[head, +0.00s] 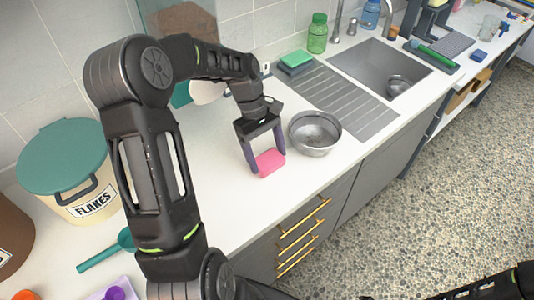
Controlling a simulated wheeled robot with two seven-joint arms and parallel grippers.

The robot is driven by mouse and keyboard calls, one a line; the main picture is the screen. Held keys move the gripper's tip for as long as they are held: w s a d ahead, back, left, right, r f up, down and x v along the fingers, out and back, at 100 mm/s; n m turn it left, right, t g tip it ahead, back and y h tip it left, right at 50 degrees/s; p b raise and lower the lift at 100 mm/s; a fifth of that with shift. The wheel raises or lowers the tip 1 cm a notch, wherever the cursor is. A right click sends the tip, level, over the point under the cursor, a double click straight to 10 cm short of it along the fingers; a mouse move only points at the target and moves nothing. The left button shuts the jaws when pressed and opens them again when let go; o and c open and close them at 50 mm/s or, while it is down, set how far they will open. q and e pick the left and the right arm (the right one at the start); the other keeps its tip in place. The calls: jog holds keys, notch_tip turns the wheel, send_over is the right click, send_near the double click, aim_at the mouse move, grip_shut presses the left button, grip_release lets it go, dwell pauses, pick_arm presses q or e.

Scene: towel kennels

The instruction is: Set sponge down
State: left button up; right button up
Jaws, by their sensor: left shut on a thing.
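A pink sponge (270,162) is at the front part of the white counter, left of a metal bowl. My left gripper (267,166) reaches down over it and is shut on it, with one finger on each side. I cannot tell whether the sponge's underside touches the counter. Part of my right arm shows at the bottom right, but its fingertips cannot be made out.
The metal bowl (315,133) stands close to the right of my left gripper. A sink (380,68) with a ribbed drainboard (345,103) lies beyond. A flakes tub (68,170) and a teal scoop (105,252) are at left. The counter's front edge is near.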

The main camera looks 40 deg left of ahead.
pick_arm(q)
jog(key=shift+f, duration=0.2)
jog(key=o, duration=1.3)
jog(key=shift+r, duration=0.2)
jog(key=b+v, duration=0.1)
jog(key=v, duration=0.6)
jog(key=shift+r, duration=0.25)
jog(key=shift+a, duration=0.1)
